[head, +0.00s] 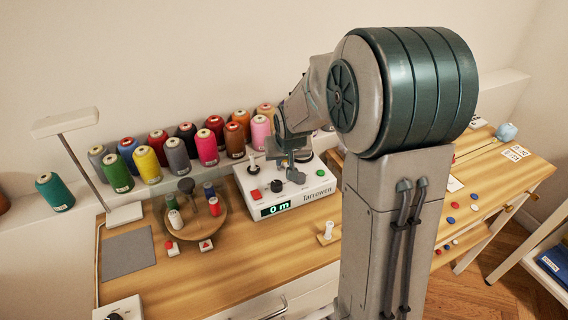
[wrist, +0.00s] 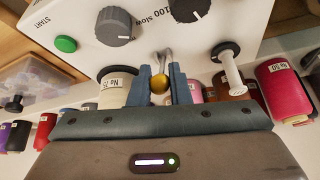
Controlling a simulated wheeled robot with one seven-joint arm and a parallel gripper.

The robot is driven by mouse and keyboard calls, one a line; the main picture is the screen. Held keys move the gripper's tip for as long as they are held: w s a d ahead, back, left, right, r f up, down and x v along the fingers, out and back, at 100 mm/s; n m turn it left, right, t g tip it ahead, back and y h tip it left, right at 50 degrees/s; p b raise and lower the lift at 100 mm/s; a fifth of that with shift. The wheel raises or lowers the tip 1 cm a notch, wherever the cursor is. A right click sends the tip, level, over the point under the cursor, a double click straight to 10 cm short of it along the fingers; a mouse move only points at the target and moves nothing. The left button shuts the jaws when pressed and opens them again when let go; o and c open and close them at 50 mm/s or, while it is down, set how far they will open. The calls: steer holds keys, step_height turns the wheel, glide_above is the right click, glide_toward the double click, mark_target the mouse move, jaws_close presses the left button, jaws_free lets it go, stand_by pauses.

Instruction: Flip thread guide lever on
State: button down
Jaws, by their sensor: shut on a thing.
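The thread guide lever (wrist: 160,83) is a thin metal rod with a gold ball end, in the middle of the wrist view. My gripper (wrist: 161,86) has its two blue-grey fingers on either side of the ball and is shut on it. The lever belongs to a white winding machine (head: 318,193) with a green lit display, which also fills the top of the wrist view (wrist: 150,25). In the head view my gripper (head: 291,168) is over the machine's top, and the lever is too small and covered to make out there.
Dark knobs (wrist: 117,25) and a green button (wrist: 66,44) are close to the fingers. A white spool on a pin (wrist: 232,72) stands beside them. Several thread cones line the shelf behind the machine. A round wooden spool holder (head: 197,222) stands left of it.

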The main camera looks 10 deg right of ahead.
steer(key=c, duration=1.4)
jaws_free()
steer(key=shift+r, duration=0.1)
steer(key=v, duration=1.3)
steer(key=shift+s+a+r, duration=0.1)
steer(key=shift+s+r, duration=0.1)
steer(key=shift+r, duration=0.1)
steer(key=s+g+p, duration=0.1)
steer(key=s, duration=0.5)
steer(key=s+f+p, duration=0.1)
steer(key=s, duration=0.6)
steer(key=s+f+g+p, duration=0.1)
steer(key=s, duration=0.5)
steer(key=shift+s+a+n+g, duration=0.15)
steer(key=shift+s+n+g, duration=0.15)
steer(key=shift+s+n, duration=0.1)
